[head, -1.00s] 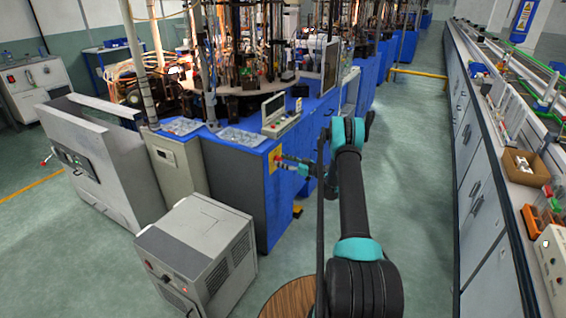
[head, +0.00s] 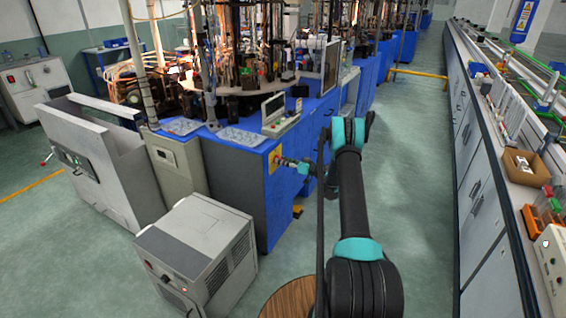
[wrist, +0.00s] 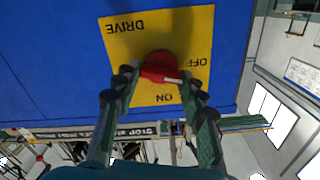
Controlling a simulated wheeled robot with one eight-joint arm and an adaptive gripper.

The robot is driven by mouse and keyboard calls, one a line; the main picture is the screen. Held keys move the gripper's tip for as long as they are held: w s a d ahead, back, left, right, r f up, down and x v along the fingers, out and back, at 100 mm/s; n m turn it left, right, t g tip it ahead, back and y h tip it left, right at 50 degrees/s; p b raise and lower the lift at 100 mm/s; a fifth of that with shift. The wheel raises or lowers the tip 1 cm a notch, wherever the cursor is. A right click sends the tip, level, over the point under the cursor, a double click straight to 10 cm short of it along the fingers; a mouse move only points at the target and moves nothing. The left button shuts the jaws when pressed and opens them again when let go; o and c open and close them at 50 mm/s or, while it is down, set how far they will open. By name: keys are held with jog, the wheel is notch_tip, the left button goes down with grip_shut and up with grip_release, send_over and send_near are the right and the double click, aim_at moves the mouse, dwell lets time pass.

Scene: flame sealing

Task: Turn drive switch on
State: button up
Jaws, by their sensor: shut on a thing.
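The drive switch is a red knob (wrist: 160,67) on a yellow plate (wrist: 186,26) marked DRIVE, OFF and ON, fixed to a blue panel. The lettering appears upside down in the wrist view. A white mark on the knob faces the side where OFF and ON are printed; I cannot tell exactly which label it meets. My gripper (wrist: 155,80) has its two fingers on either side of the knob and is shut on it. In the head view my gripper (head: 283,162) is at the yellow plate (head: 273,159) on the blue cabinet's end, and the knob is hidden.
The blue machine cabinet (head: 237,180) stands left of my arm. A grey box unit (head: 200,250) is on the floor at the lower left. A long workbench (head: 478,190) runs along the right, with clear green floor between.

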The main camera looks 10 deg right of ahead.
jog(key=m, duration=1.4)
jog(key=shift+w+d+f, duration=0.1)
jog(key=shift+d+f, duration=0.05)
jog(key=shift+f, duration=0.05)
jog(key=shift+m, duration=0.3)
jog(key=o, duration=1.2)
jog(key=shift+c, duration=0.2)
jog(key=v, duration=1.2)
